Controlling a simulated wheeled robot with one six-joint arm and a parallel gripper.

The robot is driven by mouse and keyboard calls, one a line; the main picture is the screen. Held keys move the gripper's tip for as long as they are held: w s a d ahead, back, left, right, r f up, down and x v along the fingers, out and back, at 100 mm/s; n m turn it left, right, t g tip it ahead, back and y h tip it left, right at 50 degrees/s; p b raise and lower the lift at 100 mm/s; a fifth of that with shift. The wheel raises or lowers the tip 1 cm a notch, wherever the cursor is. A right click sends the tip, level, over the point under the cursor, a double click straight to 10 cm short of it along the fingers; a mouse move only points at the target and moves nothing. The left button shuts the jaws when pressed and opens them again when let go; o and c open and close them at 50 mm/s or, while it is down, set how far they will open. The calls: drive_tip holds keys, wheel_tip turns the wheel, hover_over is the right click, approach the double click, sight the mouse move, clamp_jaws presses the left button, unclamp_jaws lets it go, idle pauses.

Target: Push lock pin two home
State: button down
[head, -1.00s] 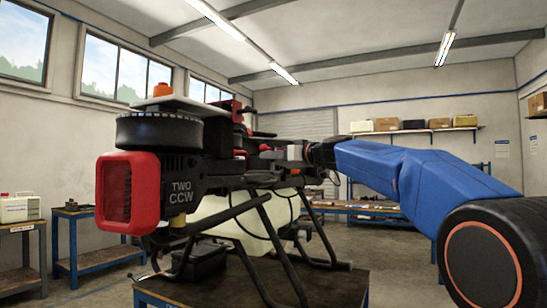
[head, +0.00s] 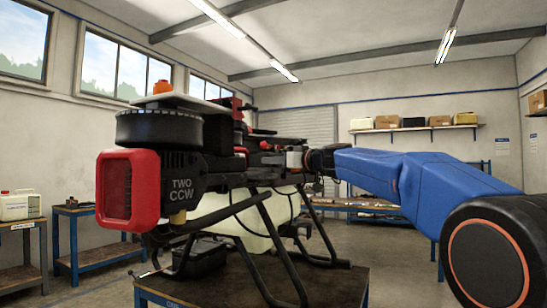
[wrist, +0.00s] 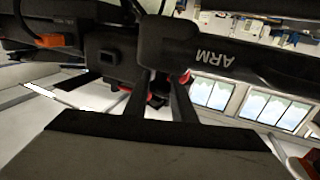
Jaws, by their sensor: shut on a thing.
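The spray drone stands on a workbench in the head view, with its folded arm and the motor housing marked TWO CCW (head: 181,188) at the left. My gripper (wrist: 157,100) is at the drone's arm joint, at the end of my blue forearm. In the wrist view its two dark fingers are close together, shut on a small dark part with red beside it (wrist: 151,90). The black drone arm marked ARM (wrist: 215,55) crosses just beyond the fingers. Lock pin two cannot be told apart clearly; the fingers and arm hide how deep it sits.
The drone's black landing legs (head: 285,245) and pale tank (head: 245,218) are below the arm. The workbench top (head: 330,288) is under them. A side table (head: 95,255) stands at the left, and a shelf with boxes (head: 415,129) hangs on the back wall.

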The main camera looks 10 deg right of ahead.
drive_tip(key=c, duration=1.5)
unclamp_jaws()
drive_tip(key=shift+f, duration=0.2)
drive_tip(key=v, duration=1.7)
drive_tip(key=shift+s+d+r, duration=0.1)
drive_tip(key=shift+s+d, duration=0.05)
drive_tip(key=s+a+f+m+g+h, duration=0.25)
drive_tip(key=s+f, duration=0.55)
drive_tip(key=f, duration=0.4)
drive_tip(key=s+a+f+m+g+h, duration=0.1)
drive_tip(key=s+a+f+g+h, duration=0.15)
drive_tip(key=s+f, duration=0.85)
drive_tip(key=s+d+f+m+g+h, duration=0.1)
drive_tip(key=s+d+f+h, duration=0.1)
drive_tip(key=s+f, duration=0.4)
drive_tip(key=s+d+f+m+g+h, duration=0.1)
drive_tip(key=s+d+f+g, duration=0.1)
drive_tip(key=s+f, duration=0.5)
drive_tip(key=s+d+f+m+g+h, duration=0.1)
drive_tip(key=s+f, duration=0.6)
drive_tip(key=f, duration=0.8)
drive_tip(key=shift+d+f+m+g+h, duration=0.1)
drive_tip(key=shift+d+m+g+h, duration=0.3)
drive_tip(key=shift+d+h, duration=0.65)
